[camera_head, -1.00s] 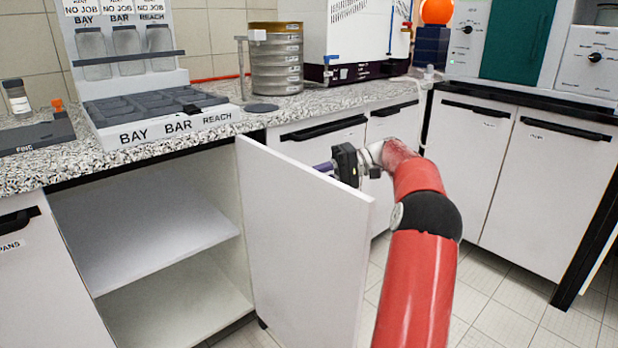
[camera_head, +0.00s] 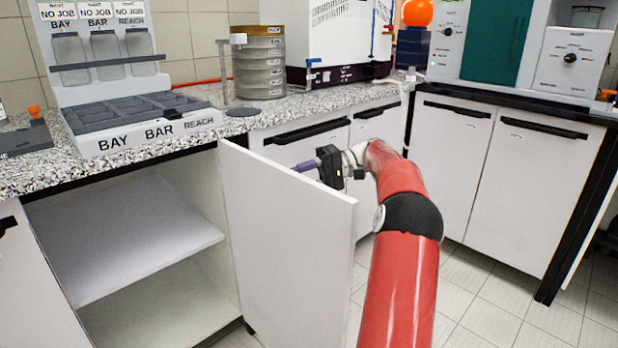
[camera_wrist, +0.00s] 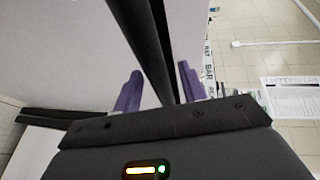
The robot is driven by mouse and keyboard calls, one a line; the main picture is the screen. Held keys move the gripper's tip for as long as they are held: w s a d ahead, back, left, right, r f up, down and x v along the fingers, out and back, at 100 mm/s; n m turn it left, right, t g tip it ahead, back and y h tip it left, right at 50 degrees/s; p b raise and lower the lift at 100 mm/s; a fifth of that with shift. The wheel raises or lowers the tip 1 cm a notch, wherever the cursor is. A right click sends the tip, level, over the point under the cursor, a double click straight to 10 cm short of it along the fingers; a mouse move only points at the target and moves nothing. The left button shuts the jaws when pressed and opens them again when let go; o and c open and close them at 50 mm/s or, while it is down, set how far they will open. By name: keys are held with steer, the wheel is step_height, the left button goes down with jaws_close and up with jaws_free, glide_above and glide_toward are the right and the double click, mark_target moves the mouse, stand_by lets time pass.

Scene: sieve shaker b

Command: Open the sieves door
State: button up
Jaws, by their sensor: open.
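The white cabinet door (camera_head: 285,250) stands swung wide open toward me, hinged on the right side of its cabinet. The front of the door faces away, so its label is hidden in the head view. My gripper (camera_head: 318,165) is on the door's far side, near its top, with a purple finger partly showing. In the wrist view, the two purple fingers of my gripper (camera_wrist: 158,90) are apart, one on each side of a long black handle bar (camera_wrist: 143,35). I cannot tell whether either finger touches the bar.
The open cabinet has a bare shelf (camera_head: 130,240). On the speckled counter are a sieve stack (camera_head: 260,75) and a rack labelled BAY, BAR, REACH (camera_head: 145,125). Closed cabinets (camera_head: 500,180) stand at the right. Tiled floor (camera_head: 490,300) is clear at the lower right.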

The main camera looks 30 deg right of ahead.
steer(key=v, duration=0.7)
steer(key=shift+d, duration=0.2)
stand_by(0.5)
